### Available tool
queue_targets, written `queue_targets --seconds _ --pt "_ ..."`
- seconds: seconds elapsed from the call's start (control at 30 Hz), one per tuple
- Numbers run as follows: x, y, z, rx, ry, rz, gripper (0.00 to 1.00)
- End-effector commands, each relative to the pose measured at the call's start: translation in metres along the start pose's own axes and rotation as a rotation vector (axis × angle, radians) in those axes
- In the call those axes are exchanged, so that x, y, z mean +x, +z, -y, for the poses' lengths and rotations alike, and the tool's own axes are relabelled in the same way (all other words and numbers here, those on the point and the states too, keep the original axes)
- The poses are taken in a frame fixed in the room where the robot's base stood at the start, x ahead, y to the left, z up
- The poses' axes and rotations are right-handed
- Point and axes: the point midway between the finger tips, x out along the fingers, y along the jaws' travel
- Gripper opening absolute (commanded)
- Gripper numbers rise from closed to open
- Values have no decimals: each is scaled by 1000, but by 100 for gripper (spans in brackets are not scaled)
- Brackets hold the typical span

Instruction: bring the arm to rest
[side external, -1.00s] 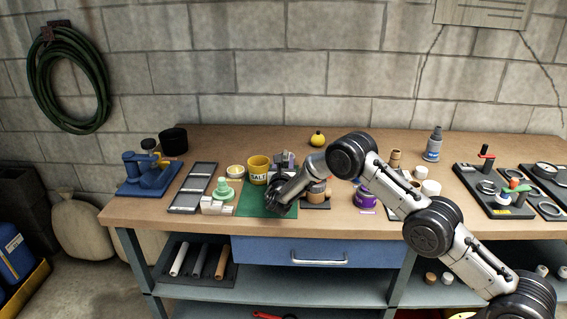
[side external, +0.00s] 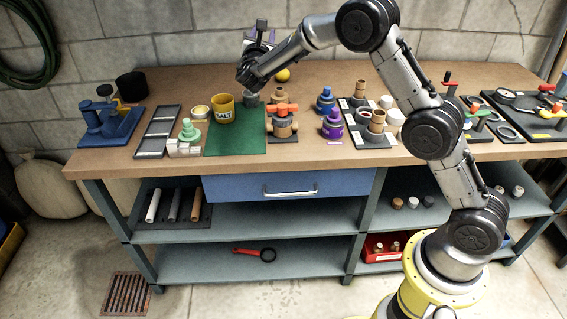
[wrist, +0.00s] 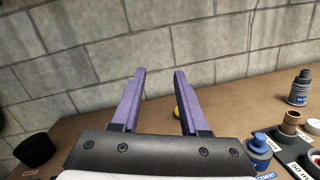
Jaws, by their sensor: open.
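My gripper (side external: 260,36) is raised above the back of the bench in the side view, its fingers pointing up and away toward the wall. In the wrist view its two purple fingers (wrist: 160,72) stand apart with nothing between them in their grip. A small yellow ball-like thing (wrist: 179,112) shows beyond the fingers, on the bench, and also in the side view (side external: 283,75). My arm reaches in from the right, over the bench.
Below my gripper are a yellow SALT tub (side external: 223,112), a small grey cup (side external: 251,99) and a green mat (side external: 235,144). A tan valve with an orange handle (side external: 282,126), purple bottle (side external: 333,126) and blue bottle (side external: 325,101) stand to the right. The block wall (wrist: 80,55) is behind.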

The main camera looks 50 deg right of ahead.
Motion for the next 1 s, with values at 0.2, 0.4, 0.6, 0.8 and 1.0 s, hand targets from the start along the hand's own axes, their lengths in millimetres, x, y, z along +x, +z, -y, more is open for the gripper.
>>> queue_targets --seconds 0.2,0.4,0.6,0.8,1.0 --pt "-25 104 61 249 -169 -38 44" --pt "-68 158 130 508 -333 -121 44" --pt "-129 178 198 798 -502 -239 44" --pt "-206 168 254 1115 -686 -392 44" --pt "-296 132 290 1463 -916 -590 44"
